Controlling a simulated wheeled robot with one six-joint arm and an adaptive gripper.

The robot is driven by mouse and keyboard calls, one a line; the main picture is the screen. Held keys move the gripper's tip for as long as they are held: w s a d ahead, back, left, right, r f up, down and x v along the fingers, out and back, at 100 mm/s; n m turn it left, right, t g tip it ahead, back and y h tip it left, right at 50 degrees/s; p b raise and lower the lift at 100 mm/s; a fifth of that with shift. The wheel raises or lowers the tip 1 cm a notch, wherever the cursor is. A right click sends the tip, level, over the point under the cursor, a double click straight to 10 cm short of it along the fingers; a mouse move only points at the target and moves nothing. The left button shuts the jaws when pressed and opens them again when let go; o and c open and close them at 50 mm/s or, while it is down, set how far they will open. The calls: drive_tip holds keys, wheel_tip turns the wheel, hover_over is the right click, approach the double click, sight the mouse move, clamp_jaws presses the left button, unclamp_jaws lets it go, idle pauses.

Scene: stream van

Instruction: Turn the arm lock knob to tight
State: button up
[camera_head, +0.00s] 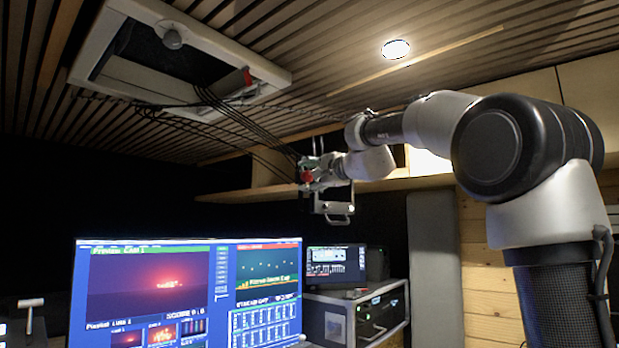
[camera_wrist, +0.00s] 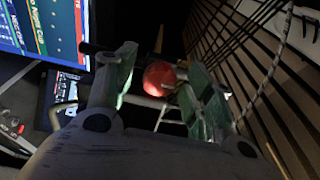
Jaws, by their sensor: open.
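The round red knob (camera_head: 307,176) shows in the head view at the far end of my arm, beside a metal arm or bracket (camera_head: 334,208). In the wrist view the red knob (camera_wrist: 158,78) lies between the two fingers of my gripper (camera_wrist: 163,66). The fingers are apart, one on each side of it. A dark gap shows between the knob and the left finger; the right finger looks very close, and I cannot tell whether it touches. In the head view my gripper (camera_head: 318,172) partly overlaps the bracket. The knob's markings and setting cannot be read.
Black cables (camera_head: 268,140) hang from the ceiling hatch (camera_head: 205,95) towards the knob. A large monitor (camera_head: 185,290) stands below left. A smaller screen (camera_head: 336,266) and a rack case (camera_head: 381,312) stand below. A wooden shelf (camera_head: 236,195) runs behind.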

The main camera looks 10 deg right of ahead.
drive_tip(key=v, duration=1.2)
